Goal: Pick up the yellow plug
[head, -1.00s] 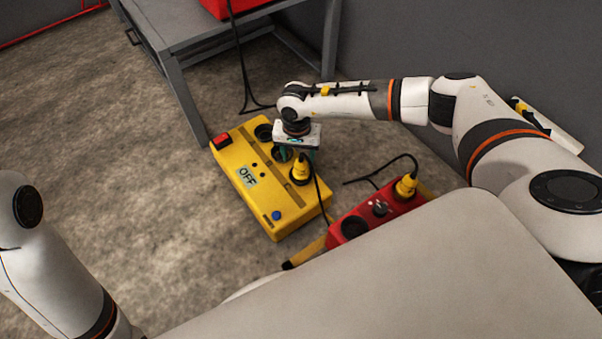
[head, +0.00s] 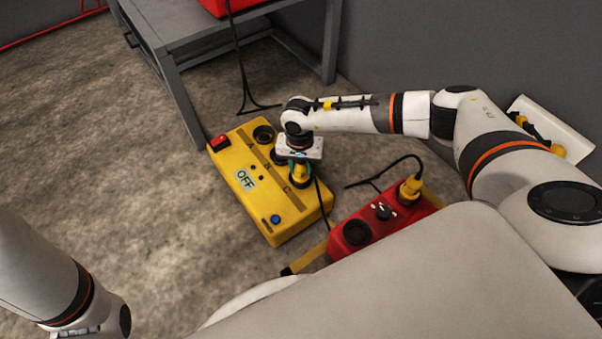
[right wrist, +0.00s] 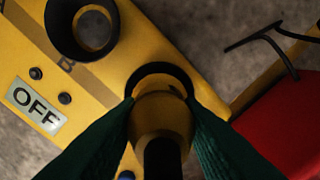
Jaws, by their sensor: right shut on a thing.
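A yellow plug (head: 300,181) with a black cable stands at socket C of the yellow OFF box (head: 262,212). In the right wrist view the plug (right wrist: 161,116) sits upright within the socket's dark ring. My right gripper (head: 300,170) is directly over it, its dark green fingers shut on the plug's two sides; they also show in the right wrist view (right wrist: 160,125). The gripper hides part of the plug and socket B in the head view. My left arm is at the lower left, with its gripper fingers out of view.
A red box (head: 372,229) beside the yellow one holds another yellow plug (head: 410,189) with a cable. A grey metal table (head: 180,45) stands behind, with a cable hanging down. A white tray (head: 572,128) lies by the wall. The floor to the left is clear.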

